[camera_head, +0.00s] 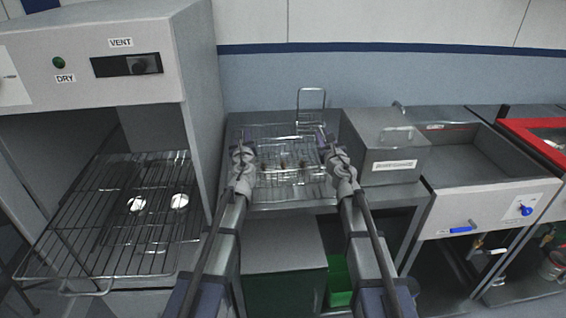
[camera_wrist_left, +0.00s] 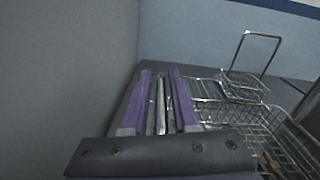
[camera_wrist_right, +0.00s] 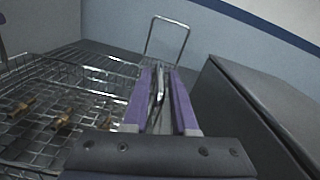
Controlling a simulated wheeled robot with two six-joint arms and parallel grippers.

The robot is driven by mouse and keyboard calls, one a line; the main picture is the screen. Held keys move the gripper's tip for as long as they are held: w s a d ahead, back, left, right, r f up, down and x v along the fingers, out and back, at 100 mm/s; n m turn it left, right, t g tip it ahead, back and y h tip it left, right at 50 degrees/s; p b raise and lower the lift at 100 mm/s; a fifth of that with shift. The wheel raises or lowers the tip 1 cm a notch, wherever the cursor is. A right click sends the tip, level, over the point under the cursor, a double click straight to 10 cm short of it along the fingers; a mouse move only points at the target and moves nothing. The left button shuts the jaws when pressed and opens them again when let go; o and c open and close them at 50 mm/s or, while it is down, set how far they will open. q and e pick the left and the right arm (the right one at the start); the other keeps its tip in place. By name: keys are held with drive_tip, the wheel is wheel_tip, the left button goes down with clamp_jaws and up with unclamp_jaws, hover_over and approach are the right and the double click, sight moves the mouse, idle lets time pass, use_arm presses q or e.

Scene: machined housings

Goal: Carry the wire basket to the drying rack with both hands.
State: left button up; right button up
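The wire basket (camera_head: 290,165) stands on a metal counter in the middle of the head view, with small brass-coloured parts (camera_wrist_right: 60,122) inside. My left gripper (camera_head: 247,134) is at its left side and my right gripper (camera_head: 322,137) at its right side. In each wrist view a thin metal bar, apparently a basket handle, lies between the purple fingers, with gaps beside it. Both grippers look open around these bars. The drying rack (camera_head: 110,228) is a wire shelf jutting from the cabinet marked DRY, at left. The arms hide part of the basket.
An upright wire loop (camera_head: 311,100) stands behind the basket. A grey box (camera_head: 385,150) is close on the right, then a sink basin (camera_head: 462,160). The cabinet's side wall (camera_head: 200,95) rises between counter and rack. A green bin (camera_head: 339,282) is below.

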use_arm(q)
clamp_jaws()
use_arm(e)
clamp_jaws()
idle(0.8)
